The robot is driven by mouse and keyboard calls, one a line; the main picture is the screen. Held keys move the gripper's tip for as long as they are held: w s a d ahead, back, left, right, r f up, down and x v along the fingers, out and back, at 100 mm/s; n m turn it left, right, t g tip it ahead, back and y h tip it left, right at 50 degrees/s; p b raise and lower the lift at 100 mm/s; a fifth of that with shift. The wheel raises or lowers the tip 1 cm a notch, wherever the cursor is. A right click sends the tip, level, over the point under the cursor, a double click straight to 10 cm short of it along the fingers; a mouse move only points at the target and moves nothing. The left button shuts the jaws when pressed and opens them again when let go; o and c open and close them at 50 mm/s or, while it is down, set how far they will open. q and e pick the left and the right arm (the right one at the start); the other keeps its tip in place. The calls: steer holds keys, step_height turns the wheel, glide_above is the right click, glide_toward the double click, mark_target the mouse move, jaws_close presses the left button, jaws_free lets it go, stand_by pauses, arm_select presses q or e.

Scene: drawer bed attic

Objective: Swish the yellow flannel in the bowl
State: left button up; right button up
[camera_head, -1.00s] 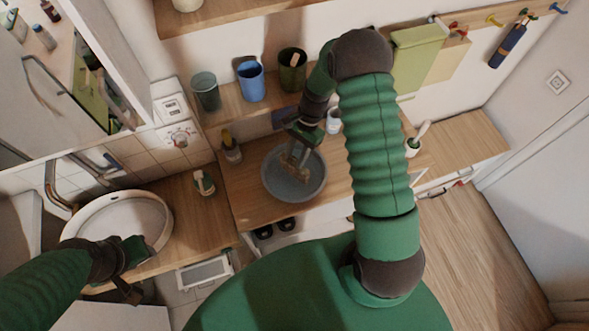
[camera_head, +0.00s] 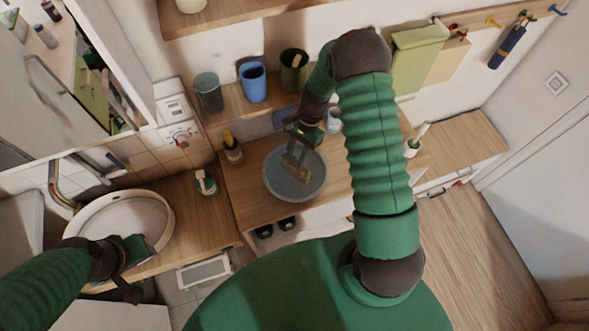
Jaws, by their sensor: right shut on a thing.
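A grey-blue bowl (camera_head: 312,190) stands on the wooden counter in the middle of the view.
The washbasin (camera_head: 125,215) with a tap is on the left. A brush in a holder (camera_head: 232,150), a brush on a dish (camera_head: 206,183) and a white cup with a brush (camera_head: 412,147) stand around the bowl. Several cups, including a blue one (camera_head: 253,85), line the shelf behind.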

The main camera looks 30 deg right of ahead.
arm_select(q)
steer(key=shift+d, duration=0.3)
arm_select(e)
steer(key=shift+d, duration=0.25)
steer(key=shift+w+a+p, duration=0.25)
steer(key=shift+a+p, duration=0.1)
steer(key=shift+a, duration=0.75)
steer(key=shift+s+d, duration=0.2)
steer(key=shift+d, duration=0.65)
arm_select(q)
steer(key=shift+a+r, duration=0.1)
steer(key=shift+r, duration=0.25)
arm_select(e)
steer(key=shift+d, duration=0.15)
steer(key=shift+s+d, duration=0.1)
steer(key=shift+d, duration=0.1)
